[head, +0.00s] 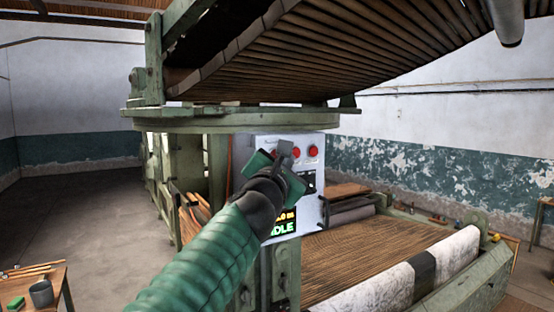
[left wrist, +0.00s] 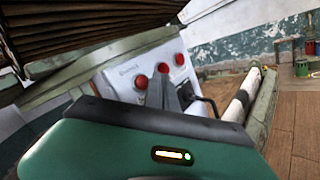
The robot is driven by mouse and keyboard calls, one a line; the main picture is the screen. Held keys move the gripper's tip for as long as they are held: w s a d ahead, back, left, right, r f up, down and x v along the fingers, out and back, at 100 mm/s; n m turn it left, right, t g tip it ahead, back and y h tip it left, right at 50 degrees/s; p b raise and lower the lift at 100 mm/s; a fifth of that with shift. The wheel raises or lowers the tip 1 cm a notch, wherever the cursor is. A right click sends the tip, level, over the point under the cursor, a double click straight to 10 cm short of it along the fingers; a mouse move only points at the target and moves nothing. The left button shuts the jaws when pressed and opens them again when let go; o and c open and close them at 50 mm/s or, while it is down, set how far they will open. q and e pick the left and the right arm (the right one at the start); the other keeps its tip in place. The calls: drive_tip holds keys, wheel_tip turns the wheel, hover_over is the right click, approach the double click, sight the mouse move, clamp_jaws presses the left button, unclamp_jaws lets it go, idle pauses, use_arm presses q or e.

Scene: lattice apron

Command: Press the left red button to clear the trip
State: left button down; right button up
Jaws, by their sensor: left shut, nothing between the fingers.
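A pale control box (head: 312,215) has a row of red buttons on its upper front. The head view shows the middle button (head: 297,152) and the right button (head: 313,152); my gripper hides the left one. The left wrist view shows the left red button (left wrist: 141,82), the middle one (left wrist: 163,68) and the right one (left wrist: 180,59). My left gripper (head: 284,148) is shut and empty in front of the box. In the left wrist view its fingertips (left wrist: 160,88) overlap the panel just right of the left button. I cannot tell whether they touch. My right gripper is not in view.
A slatted conveyor (head: 330,50) overhangs the box closely. A lower slatted bed (head: 370,255) with a white roller lies right. Bare floor (head: 80,220) is at left.

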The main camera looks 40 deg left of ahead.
use_arm(q)
drive_tip(key=d, duration=0.1)
drive_tip(key=s+d, duration=0.1)
drive_tip(key=d, duration=0.1)
drive_tip(key=shift+s+d+b, duration=0.2)
drive_tip(key=shift+d+b, duration=0.05)
drive_tip(key=shift+b, duration=0.15)
drive_tip(key=shift+a, duration=0.1)
